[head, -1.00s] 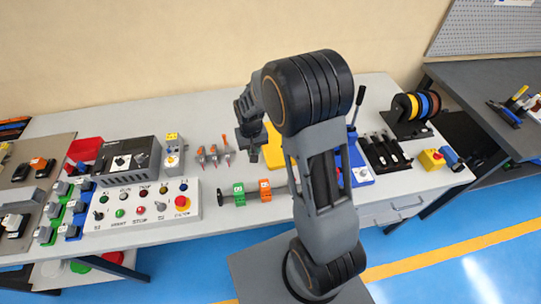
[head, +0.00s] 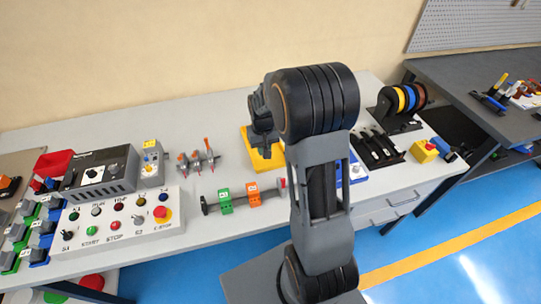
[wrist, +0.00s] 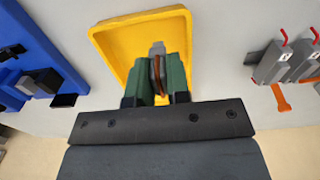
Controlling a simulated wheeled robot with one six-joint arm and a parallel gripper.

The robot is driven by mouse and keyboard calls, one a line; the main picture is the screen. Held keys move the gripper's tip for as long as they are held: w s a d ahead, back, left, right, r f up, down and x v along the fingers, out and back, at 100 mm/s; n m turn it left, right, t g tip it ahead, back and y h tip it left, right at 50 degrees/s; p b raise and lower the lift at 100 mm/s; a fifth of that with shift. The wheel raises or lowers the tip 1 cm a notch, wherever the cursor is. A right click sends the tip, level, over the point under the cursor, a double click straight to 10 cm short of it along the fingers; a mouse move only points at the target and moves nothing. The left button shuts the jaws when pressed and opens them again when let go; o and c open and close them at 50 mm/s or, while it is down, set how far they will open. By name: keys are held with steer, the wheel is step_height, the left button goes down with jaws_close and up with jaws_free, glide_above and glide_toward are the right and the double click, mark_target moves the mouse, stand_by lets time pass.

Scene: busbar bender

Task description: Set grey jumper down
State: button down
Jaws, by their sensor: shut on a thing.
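My gripper (wrist: 157,78) has green fingers and is shut on the grey jumper (wrist: 157,49), a small grey piece with a brown strip between the fingers. In the wrist view the jumper's grey end shows against the floor of a yellow tray (wrist: 108,40). I cannot tell whether it touches the tray. In the head view my gripper (head: 264,142) hangs over the yellow tray (head: 264,164), and the jumper cannot be made out there. My arm hides the tray's right part.
A blue-based tool (head: 357,170) stands right of the tray, partly behind my arm. A rail with green and orange blocks (head: 225,201) lies in front. A control box (head: 118,225) stands at left.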

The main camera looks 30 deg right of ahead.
steer(key=d+f, duration=0.2)
steer(key=f, duration=0.1)
steer(key=shift+w+d+f, duration=0.1)
steer(key=shift+w+d, duration=0.1)
steer(key=shift+d, duration=0.1)
steer(key=shift+d+f, duration=0.2)
steer(key=shift+f, duration=1.45)
steer(key=shift+f, duration=0.1)
steer(key=shift+f, duration=0.15)
steer(key=c, duration=1.1)
jaws_free()
